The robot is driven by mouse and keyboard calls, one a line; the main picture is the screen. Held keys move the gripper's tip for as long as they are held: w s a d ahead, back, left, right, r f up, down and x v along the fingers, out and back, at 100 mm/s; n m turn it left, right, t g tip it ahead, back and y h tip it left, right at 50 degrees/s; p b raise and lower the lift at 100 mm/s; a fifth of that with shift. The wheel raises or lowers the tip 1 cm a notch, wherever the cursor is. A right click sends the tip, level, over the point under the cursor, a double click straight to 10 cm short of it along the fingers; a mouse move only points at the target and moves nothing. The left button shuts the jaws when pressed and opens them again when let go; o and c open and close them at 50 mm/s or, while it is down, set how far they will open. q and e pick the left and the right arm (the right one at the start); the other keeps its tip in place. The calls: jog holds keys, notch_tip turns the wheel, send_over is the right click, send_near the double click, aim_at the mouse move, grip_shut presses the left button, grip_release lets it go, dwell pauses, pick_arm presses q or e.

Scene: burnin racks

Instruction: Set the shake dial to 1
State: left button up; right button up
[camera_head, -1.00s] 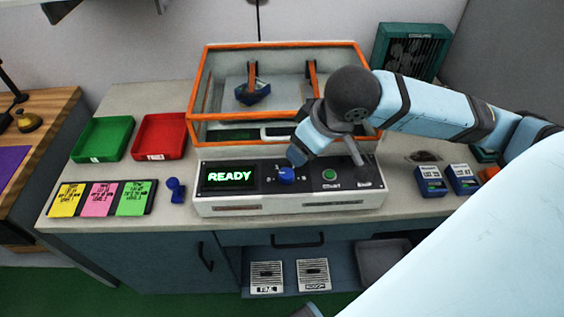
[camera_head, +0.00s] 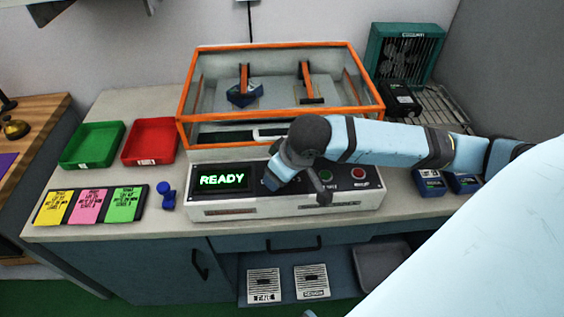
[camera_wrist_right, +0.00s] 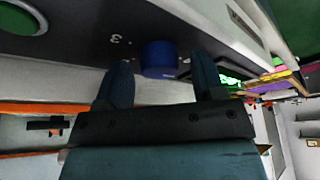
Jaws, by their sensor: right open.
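The shake dial is a round blue knob (camera_wrist_right: 160,58) on the dark front panel of the machine (camera_head: 288,210). In the right wrist view it stands between the fingertips of my right gripper (camera_wrist_right: 163,72), which are open with a gap on each side. A white 3 is printed on the panel near the dial; the dial's setting cannot be read. In the head view my right gripper (camera_head: 272,183) is over the panel and hides the dial. The display (camera_head: 222,180) reads READY in green. My left gripper is not in view.
Green (camera_head: 328,174) and red (camera_head: 358,173) buttons sit right of my gripper on the panel. The orange-framed clear box (camera_head: 280,90) rises behind. A small blue object (camera_head: 167,196), cards and red and green trays stand to the left. Blue boxes (camera_head: 430,183) stand right.

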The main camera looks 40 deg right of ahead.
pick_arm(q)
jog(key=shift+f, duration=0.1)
pick_arm(e)
jog(key=shift+c, duration=0.3)
